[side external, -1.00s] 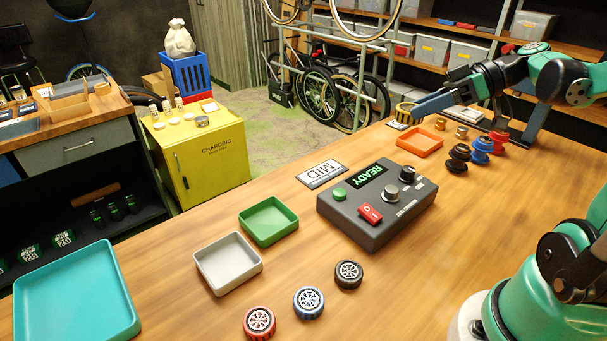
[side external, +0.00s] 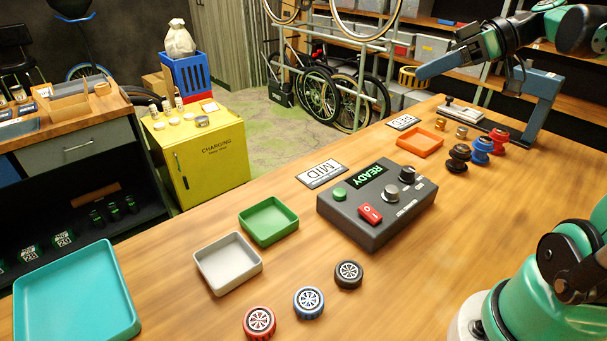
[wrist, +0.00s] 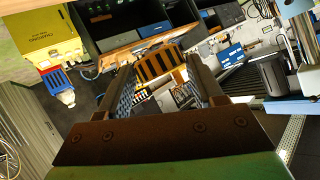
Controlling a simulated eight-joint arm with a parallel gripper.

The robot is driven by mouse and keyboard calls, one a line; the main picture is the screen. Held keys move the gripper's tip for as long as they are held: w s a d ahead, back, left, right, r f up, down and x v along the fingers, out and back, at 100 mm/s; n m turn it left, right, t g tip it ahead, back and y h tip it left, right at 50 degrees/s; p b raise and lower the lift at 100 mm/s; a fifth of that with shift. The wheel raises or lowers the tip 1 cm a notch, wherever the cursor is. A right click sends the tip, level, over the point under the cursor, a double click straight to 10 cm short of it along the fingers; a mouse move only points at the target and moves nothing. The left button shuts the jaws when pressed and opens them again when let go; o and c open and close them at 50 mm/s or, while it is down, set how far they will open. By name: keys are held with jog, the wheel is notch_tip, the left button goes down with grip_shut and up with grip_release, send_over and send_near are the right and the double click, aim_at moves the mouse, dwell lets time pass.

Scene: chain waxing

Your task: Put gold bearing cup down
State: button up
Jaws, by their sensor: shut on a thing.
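The gold bearing cup (side external: 409,77), yellow-gold with dark vertical stripes, is held at the tip of my gripper (side external: 420,74) in the side external view. It is well above the far end of the bench and touches nothing below it. In the wrist view the cup (wrist: 158,63) sits between the two fingers of my gripper (wrist: 162,75), which is shut on it. The fingers point roughly level, out over the room.
Below the cup are a small sign (side external: 403,122) and an orange tray (side external: 419,142). Several spools, including a blue one (side external: 480,152), and a blue-grey press (side external: 538,105) stand to the right. A control box (side external: 377,204) reads READY. Green (side external: 268,222) and grey (side external: 228,265) trays are empty.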

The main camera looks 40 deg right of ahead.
jog(key=w+a+f+m+t+h, duration=0.4)
jog(key=w+a+f+m+h, duration=0.3)
jog(key=f, duration=0.3)
jog(key=w+a+r+n+g+y, duration=0.25)
jog(key=a+n+g+y, duration=0.3)
jog(key=a+n, duration=0.4)
jog(key=w+a+r+n+g+y, duration=0.1)
jog(key=a+r+n+g+y, duration=0.35)
jog(key=a, duration=0.75)
jog(key=shift+n+g+y, duration=0.3)
jog(key=shift+n+g, duration=0.2)
jog(key=shift+g, duration=0.4)
jog(key=f, duration=2)
jog(key=shift+s+f, duration=0.25)
jog(key=shift+f, duration=0.1)
jog(key=shift+f, duration=0.15)
